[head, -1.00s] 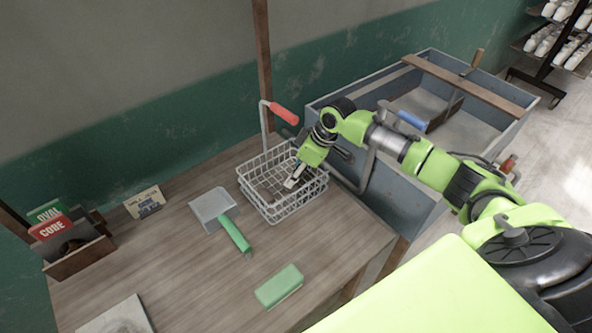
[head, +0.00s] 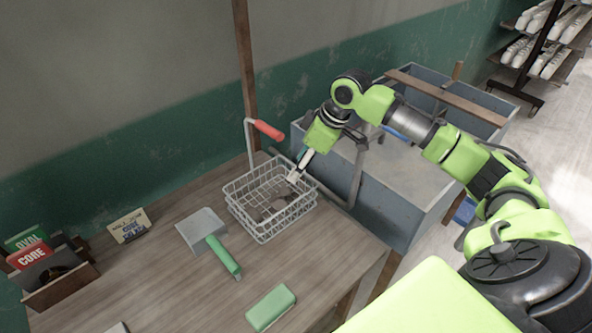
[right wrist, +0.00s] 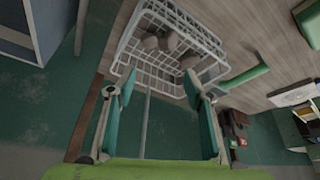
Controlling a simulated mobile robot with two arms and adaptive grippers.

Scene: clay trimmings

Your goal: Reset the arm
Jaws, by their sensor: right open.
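My right gripper (head: 297,173) is open, with its fingertips above the right part of the white wire basket (head: 246,225) on the wooden table. In the right wrist view the two fingers (right wrist: 162,88) are spread apart with nothing between them, and the basket (right wrist: 196,38) lies beyond them. Brownish-grey clay lumps (right wrist: 160,43) lie in the basket; they also show in the head view (head: 262,207). My left gripper is not in view.
A dustpan (head: 203,229) with a green handle and a green block (head: 270,307) lie on the table (head: 160,285). A red-handled metal bar (head: 268,130) stands behind the basket. A grey-blue bin (head: 385,205) stands right. A card box (head: 62,285) is at left.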

